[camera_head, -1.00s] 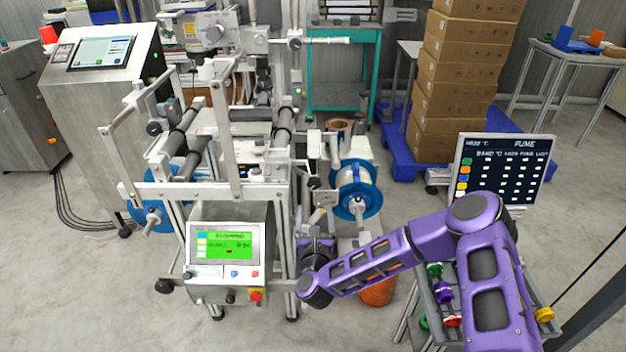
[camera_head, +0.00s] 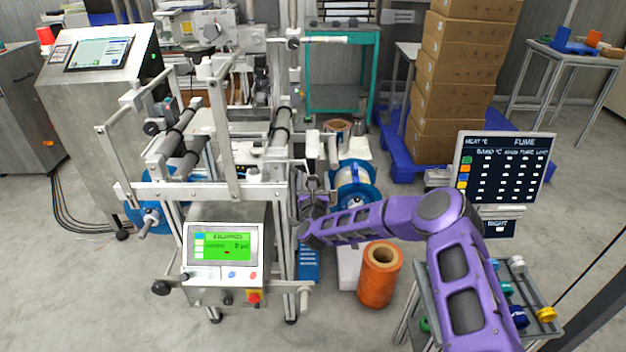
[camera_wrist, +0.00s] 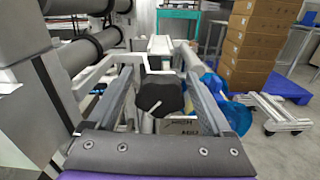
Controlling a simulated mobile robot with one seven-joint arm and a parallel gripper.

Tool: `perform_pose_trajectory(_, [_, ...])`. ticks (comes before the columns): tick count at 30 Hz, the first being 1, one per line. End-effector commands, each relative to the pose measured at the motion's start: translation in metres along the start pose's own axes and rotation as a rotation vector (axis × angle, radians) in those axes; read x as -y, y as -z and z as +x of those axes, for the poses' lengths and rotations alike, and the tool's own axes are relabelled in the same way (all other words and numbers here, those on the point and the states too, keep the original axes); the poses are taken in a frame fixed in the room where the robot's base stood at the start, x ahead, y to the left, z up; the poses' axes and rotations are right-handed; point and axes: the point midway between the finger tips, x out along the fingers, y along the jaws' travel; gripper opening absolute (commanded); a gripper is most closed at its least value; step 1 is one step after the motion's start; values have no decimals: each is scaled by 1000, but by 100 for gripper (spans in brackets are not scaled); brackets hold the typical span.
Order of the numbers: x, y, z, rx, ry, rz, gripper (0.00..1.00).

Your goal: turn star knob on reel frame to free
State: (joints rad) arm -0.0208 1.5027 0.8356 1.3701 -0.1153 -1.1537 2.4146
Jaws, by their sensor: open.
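The star knob (camera_wrist: 160,96) is a dark, many-sided knob with a pale line on its face, seen in the wrist view. It sits in the gap between the two fingers of my gripper (camera_wrist: 160,76), with space visible on both sides. The fingers are open and point away from the camera. In the head view my gripper (camera_head: 312,196) is at the right side of the metal reel frame (camera_head: 215,189), and the knob cannot be made out there. A printed label (camera_wrist: 181,127), not clearly readable, shows below the knob.
A blue reel (camera_head: 354,186) is just right of my gripper. An orange spool (camera_head: 379,274) stands on the floor below my arm. Frame posts and dark rollers (camera_wrist: 85,52) are close on the left in the wrist view. Stacked boxes (camera_head: 455,80) stand behind.

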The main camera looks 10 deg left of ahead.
Motion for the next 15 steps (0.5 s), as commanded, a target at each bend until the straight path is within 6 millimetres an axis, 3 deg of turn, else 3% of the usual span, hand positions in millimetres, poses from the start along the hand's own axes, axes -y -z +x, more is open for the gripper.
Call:
perform_pose_trajectory(7, [0, 0, 1, 0, 0, 0, 85])
perform_pose_trajectory(15, [0, 0, 0, 1, 0, 0, 36])
